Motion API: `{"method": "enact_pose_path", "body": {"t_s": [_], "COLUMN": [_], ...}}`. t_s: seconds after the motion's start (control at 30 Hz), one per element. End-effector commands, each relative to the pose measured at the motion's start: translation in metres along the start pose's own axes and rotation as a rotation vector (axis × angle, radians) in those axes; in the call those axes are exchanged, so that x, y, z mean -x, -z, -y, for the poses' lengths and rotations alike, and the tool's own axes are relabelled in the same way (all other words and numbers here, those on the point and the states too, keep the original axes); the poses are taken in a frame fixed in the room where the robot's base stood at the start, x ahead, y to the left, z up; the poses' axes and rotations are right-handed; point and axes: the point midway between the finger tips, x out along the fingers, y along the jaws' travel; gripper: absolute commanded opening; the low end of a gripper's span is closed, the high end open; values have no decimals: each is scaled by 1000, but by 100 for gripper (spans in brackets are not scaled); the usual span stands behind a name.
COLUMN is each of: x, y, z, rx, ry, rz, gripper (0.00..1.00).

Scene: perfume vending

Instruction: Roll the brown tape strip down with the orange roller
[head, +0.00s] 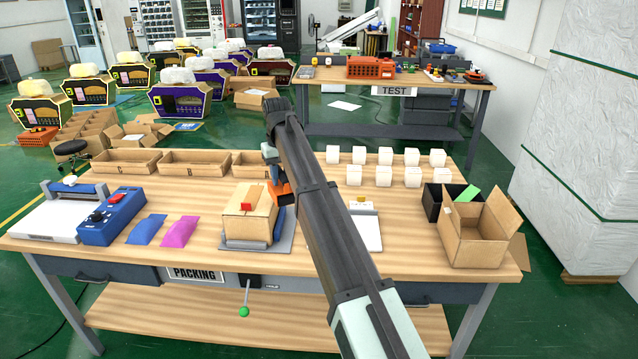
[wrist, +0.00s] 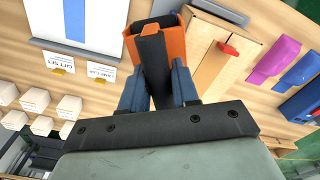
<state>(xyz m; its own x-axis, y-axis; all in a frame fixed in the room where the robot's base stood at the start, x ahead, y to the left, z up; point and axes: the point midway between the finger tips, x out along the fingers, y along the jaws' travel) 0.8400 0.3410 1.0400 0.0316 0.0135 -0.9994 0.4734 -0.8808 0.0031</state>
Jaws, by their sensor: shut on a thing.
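My gripper (head: 277,177) is shut on the orange roller (head: 284,193), just to the right of a closed cardboard box (head: 243,229). In the wrist view my gripper's blue fingers (wrist: 160,85) clamp the dark middle part of the roller (wrist: 181,36). The roller is apart from or only close to the box; contact is hard to tell. The box (wrist: 204,78) has a small red piece (head: 246,205) on its top, which also shows in the wrist view (wrist: 230,48). A brown strip appears to run along the box top, but its edges are hard to make out.
The box sits on a grey stand (head: 283,240). Purple and blue pouches and a blue machine (head: 110,218) are at the left. A white board (head: 366,230), several white cubes (head: 383,175) and an open carton (head: 468,236) are at the right. Wooden trays (head: 122,166) line the back.

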Motion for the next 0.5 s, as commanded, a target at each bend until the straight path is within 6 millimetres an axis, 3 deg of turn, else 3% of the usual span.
{"method": "enact_pose_path", "body": {"t_s": [0.1, 0.3, 0.4, 0.5], "x": [11, 27, 38, 41], "y": [24, 59, 84, 95], "z": [36, 77, 78, 77], "rx": [26, 1, -87, -188], "ry": [1, 2, 2, 1], "rz": [-2, 0, 6, 15], "gripper": [3, 3, 3, 3]}}
